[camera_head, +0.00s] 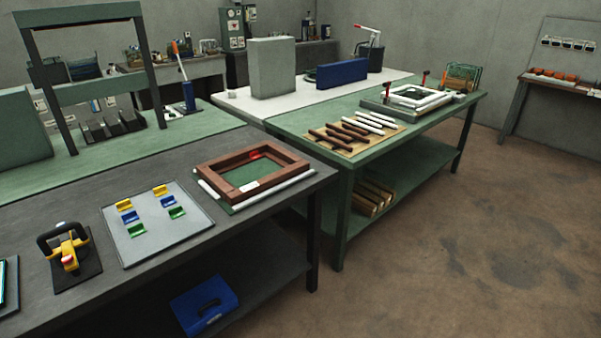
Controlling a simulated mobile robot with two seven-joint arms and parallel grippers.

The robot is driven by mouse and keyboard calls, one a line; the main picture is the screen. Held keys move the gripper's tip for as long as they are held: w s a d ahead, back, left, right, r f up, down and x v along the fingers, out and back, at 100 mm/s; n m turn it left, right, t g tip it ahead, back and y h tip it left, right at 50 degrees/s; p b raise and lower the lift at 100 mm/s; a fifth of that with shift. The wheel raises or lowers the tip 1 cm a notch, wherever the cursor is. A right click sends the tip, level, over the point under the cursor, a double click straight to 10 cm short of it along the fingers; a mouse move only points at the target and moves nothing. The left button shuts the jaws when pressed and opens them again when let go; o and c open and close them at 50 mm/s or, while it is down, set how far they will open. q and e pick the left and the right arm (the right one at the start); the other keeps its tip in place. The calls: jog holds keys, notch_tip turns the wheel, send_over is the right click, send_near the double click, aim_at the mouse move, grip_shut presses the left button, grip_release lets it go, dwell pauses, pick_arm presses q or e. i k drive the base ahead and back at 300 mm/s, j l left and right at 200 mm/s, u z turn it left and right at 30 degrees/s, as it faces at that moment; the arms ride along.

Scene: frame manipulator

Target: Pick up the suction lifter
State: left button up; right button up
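The suction lifter (70,250) stands on a dark square pad (86,268) at the left of the near dark grey table (210,242). It has a black arched handle on top and a yellow body with a small red part at its front. It looks upright and nothing touches it from above. Neither of my grippers shows in the head view.
Right of the lifter lies a grey tray (150,253) with several yellow, blue and green clips. Beyond it is a brown wooden frame (228,158). A tablet-like object (4,285) is cut off at the left edge. Open floor (480,230) lies at right.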

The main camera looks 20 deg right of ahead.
aim_at(79, 249)
jog(key=i+z, duration=0.1)
jog(key=z, duration=0.15)
jog(key=j+u, duration=1)
jog(key=i+j+u, duration=0.1)
jog(key=j+u, duration=0.2)
jog(key=u, duration=0.2)
